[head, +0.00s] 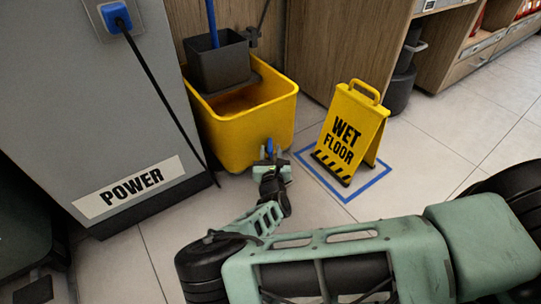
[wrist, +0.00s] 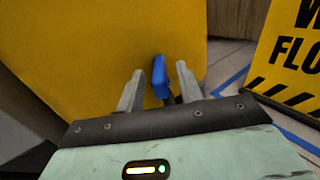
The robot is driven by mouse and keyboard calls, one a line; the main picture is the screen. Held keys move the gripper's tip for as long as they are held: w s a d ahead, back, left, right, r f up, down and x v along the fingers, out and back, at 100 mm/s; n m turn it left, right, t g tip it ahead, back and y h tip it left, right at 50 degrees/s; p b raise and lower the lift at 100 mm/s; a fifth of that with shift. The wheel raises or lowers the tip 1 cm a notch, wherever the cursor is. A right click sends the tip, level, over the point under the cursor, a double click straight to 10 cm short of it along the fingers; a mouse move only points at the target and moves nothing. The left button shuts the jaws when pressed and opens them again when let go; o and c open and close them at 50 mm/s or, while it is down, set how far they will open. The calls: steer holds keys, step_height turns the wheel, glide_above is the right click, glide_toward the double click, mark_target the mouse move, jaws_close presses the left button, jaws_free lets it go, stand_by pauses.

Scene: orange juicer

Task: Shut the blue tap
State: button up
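The blue tap (wrist: 159,76) sticks out from the front of the yellow mop bucket (wrist: 80,60). In the wrist view its blue handle stands nearly upright, between the tips of my two grey fingers. My gripper (wrist: 157,85) is open, with a finger on each side of the tap and visible gaps beside the handle. In the head view the blue tap (head: 269,146) shows small at the bucket's lower right, with my gripper (head: 270,158) right at it. The tap's lower body is partly hidden by my gripper.
A yellow wet floor sign (head: 350,135) stands inside a blue floor outline (head: 345,199), right of my gripper. A grey cabinet (head: 90,110) labelled POWER stands left, with a black cable (head: 165,90) hanging from a blue plug.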

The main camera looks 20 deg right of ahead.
jaws_close()
steer(key=shift+h, duration=0.3)
steer(key=m+g+h+b, duration=0.2)
steer(key=h, duration=0.1)
steer(key=a+m+h+b, duration=0.1)
steer(key=m+h, duration=0.1)
steer(key=shift+w+f+g, duration=0.2)
steer(key=shift+w+g, duration=0.1)
steer(key=shift+g, duration=0.1)
steer(key=shift+w+a+r+m+g+h+b, duration=0.1)
steer(key=shift+m+g+h+b, duration=0.45)
steer(key=shift+m+g+h, duration=0.3)
steer(key=shift+w+a+m+g+h+b, duration=0.1)
steer(key=shift+m+g+h+b, duration=0.5)
steer(key=shift+h, duration=0.35)
steer(key=shift+m+g, duration=0.25)
steer(key=shift+g, duration=0.1)
jaws_free()
steer(key=shift+r, duration=0.1)
